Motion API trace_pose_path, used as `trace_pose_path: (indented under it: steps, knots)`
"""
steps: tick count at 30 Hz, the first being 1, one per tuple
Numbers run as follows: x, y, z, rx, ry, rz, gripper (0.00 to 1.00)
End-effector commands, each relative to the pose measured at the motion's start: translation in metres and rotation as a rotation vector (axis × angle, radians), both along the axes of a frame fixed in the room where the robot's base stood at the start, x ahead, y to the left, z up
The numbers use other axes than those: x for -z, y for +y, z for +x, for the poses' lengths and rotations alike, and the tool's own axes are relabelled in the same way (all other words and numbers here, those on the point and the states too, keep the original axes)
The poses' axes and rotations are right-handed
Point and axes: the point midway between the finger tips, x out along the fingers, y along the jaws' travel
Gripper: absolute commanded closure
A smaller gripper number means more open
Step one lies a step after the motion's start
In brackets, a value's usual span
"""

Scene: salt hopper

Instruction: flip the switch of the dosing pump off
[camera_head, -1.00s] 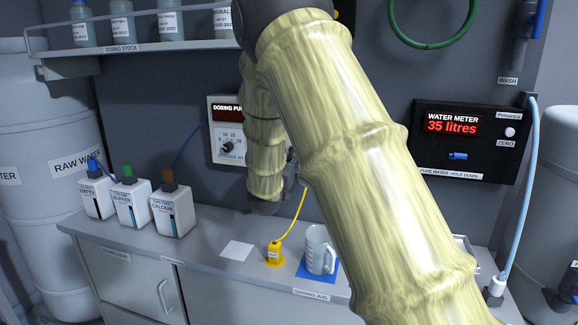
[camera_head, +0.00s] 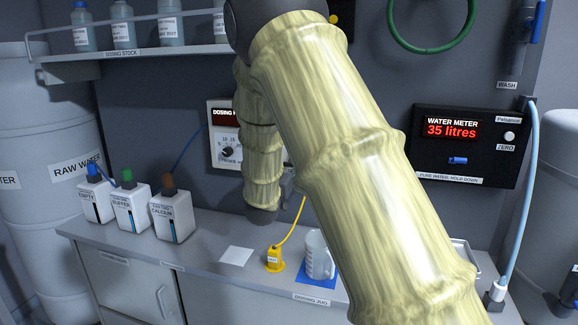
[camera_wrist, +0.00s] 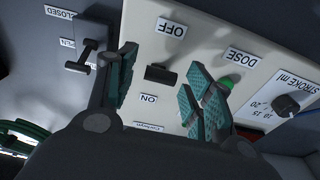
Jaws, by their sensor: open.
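The dosing pump (camera_head: 224,135) is a pale panel on the back wall with a red display, partly hidden behind my arm in the head view. In the wrist view its panel appears upside down. Its black switch (camera_wrist: 161,74) sits between an OFF label (camera_wrist: 171,28) and an ON label (camera_wrist: 148,98); which way it is set I cannot tell. My gripper (camera_wrist: 163,88) is open, its teal-padded fingers to either side of the switch in that view, with nothing between them that I can see held. The head view hides the gripper behind my arm.
The green DOSE button (camera_wrist: 227,83) is close to the right finger, with the stroke knob (camera_wrist: 286,105) beyond. A black lever (camera_wrist: 88,57) with a CLOSED label is left of the left finger. Below are bottles, a yellow plug-like item (camera_head: 274,259) and a jug (camera_head: 318,256).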

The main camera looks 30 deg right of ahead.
Motion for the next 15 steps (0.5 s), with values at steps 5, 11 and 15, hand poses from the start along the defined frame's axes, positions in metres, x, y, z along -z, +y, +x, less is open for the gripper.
trace_pose_path:
  steps: [5, 11, 15]
  knots:
    - [0.004, 0.025, -0.021, -0.002, 0.002, -0.001, 0.48]
    - [0.008, 0.052, -0.044, -0.001, 0.002, -0.002, 0.48]
    - [0.011, 0.065, -0.056, -0.001, 0.001, 0.001, 0.48]
